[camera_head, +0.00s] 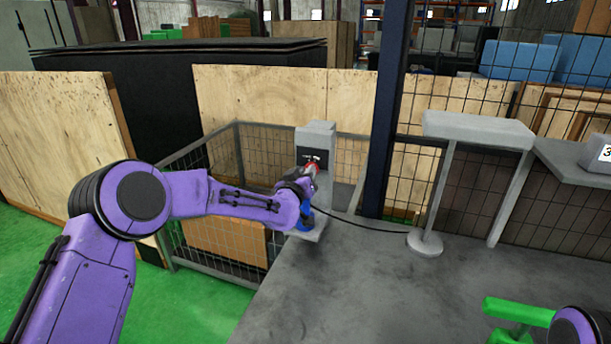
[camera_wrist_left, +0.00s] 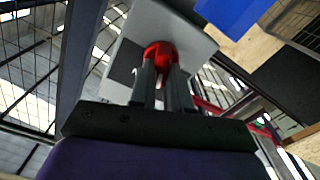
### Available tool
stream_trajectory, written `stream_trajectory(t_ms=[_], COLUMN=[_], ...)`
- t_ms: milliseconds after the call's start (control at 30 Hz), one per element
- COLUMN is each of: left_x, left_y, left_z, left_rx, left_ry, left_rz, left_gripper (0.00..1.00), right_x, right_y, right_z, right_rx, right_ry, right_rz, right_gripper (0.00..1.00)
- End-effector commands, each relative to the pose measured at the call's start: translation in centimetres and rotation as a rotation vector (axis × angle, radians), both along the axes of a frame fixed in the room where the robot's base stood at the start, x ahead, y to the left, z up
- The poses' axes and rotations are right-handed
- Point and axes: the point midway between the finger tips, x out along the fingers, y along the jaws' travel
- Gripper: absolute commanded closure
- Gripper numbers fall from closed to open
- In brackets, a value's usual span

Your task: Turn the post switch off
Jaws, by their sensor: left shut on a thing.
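The post switch is a red knob (camera_wrist_left: 160,52) on a grey post head (camera_head: 317,138). The knob also shows as a small red spot in the head view (camera_head: 312,168), partly hidden by my left gripper. My purple left arm reaches in from the left, and my left gripper (camera_wrist_left: 164,72) has its two dark fingers closed on the red knob. The knob's exact turn angle cannot be told.
A wire mesh fence (camera_head: 240,165) surrounds the post at the left and back. A dark blue pillar (camera_head: 387,120) stands just right of it. A black cable (camera_head: 365,222) runs from near the post to a round grey base (camera_head: 425,243).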

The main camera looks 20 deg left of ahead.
Motion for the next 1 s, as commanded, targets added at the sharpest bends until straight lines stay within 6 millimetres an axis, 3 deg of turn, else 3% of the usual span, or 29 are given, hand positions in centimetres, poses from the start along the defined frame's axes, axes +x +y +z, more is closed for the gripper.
stream_trajectory(t_ms=[300, 333, 400, 767, 1000], left_x=[0.0, 0.0, 0.0, -0.7, -5.8], left_y=[0.0, 0.0, 0.0, 0.0, 0.2], left_z=[-0.1, -0.1, -0.1, -0.1, -0.4], left_rx=[-0.004, -0.004, -0.004, -0.002, -0.003], left_ry=[0.003, 0.003, 0.002, 0.0, -0.001], left_rz=[0.0, 0.0, 0.0, 0.0, -0.002], left_gripper=[1.0, 0.73, 0.57, 0.57, 0.57], right_x=[0.0, 0.0, 0.0, 0.0, 0.0], right_y=[0.0, 0.0, 0.0, 0.0, 0.0], right_z=[0.0, 0.0, 0.0, -0.5, -2.6], right_rx=[0.0, 0.0, 0.0, 0.0, 0.0], right_ry=[0.0, 0.0, 0.0, 0.0, 0.0], right_rz=[0.0, 0.0, 0.0, 0.0, 0.0], right_gripper=[0.57, 0.57, 0.57, 0.57, 0.57])
